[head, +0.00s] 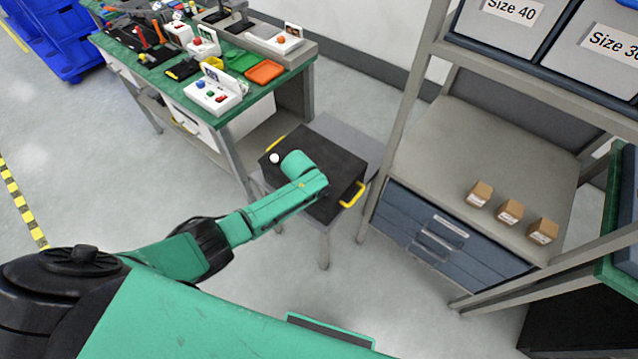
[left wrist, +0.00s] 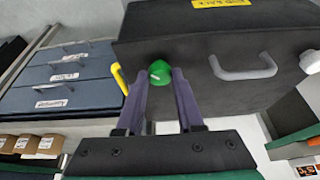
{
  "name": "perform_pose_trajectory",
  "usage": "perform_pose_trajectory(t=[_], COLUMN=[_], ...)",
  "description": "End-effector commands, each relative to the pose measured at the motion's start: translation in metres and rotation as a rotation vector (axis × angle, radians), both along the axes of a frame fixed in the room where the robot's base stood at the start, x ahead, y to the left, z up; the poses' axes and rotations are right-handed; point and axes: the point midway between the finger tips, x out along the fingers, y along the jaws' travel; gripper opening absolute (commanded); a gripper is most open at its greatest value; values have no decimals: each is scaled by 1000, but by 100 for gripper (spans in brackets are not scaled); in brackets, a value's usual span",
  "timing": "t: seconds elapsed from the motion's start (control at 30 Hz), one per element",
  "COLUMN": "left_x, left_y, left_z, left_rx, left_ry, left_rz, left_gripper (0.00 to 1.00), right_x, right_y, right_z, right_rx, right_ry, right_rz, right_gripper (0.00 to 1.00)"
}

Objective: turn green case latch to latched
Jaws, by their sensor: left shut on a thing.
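The black case (head: 335,160) sits on a small grey stand (head: 352,133) in the head view; my left arm hides part of it. In the left wrist view the front of the case (left wrist: 200,85) fills the upper middle. The green latch (left wrist: 160,71) is a round knob with a pale mark on that front, left of a grey handle (left wrist: 243,68). My left gripper (left wrist: 161,82) has its two purple fingers either side of the latch and is shut on it. In the head view its fingertips are hidden. My right gripper is in neither view.
A yellow handle (head: 352,194) sticks out at the case's side. A grey shelf rack (head: 405,130) with blue drawers and small boxes (head: 509,212) stands close on the right. A green-topped workbench (head: 235,125) full of items is behind left. Floor at left is clear.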

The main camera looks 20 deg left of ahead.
Motion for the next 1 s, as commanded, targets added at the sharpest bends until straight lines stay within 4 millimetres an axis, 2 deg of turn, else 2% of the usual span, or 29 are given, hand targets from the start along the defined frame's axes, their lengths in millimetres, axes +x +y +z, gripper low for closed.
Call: perform_pose_trajectory(t=[0.23, 0.6, 1.0], left_x=[0, 1, 1], left_y=[-4, -6, -7], left_z=[1, -1, 0], left_rx=[-5, -4, -2], left_ry=[0, -1, -2], left_rz=[233, 565, 771], left_gripper=[0, 0, 0], right_x=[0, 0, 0], right_y=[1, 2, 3], right_z=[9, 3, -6], right_rx=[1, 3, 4], right_ry=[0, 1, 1], right_rz=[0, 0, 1], right_gripper=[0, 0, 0])
